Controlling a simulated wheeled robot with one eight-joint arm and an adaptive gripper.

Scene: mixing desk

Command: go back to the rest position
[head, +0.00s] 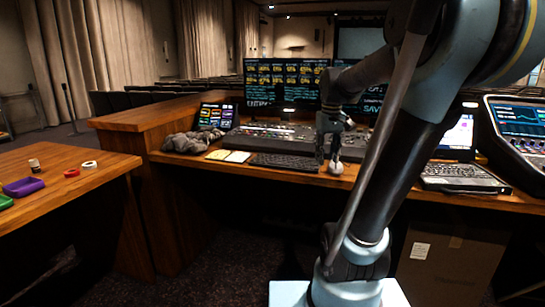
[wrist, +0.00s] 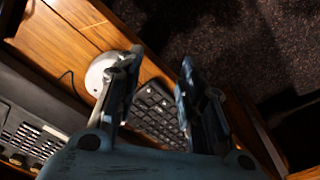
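My gripper (head: 335,143) hangs over the mixing desk near its front edge, to the right of a black keyboard (head: 284,161) in the head view. In the wrist view my gripper (wrist: 162,62) has its two fingers apart, with nothing held between them. The keyboard (wrist: 155,112) lies beyond and between the fingers. A white rounded object (wrist: 99,74), perhaps a mouse, is on the wood beside the left finger. It also shows just below the gripper in the head view (head: 336,169). I cannot tell whether a finger touches it.
Monitors (head: 285,80), a mixing console (head: 270,133), a laptop (head: 460,177) and a grey crumpled cloth (head: 192,142) crowd the desk. A side table (head: 70,200) at left holds a purple tray (head: 24,187) and rings. A cardboard box (head: 447,262) stands under the desk.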

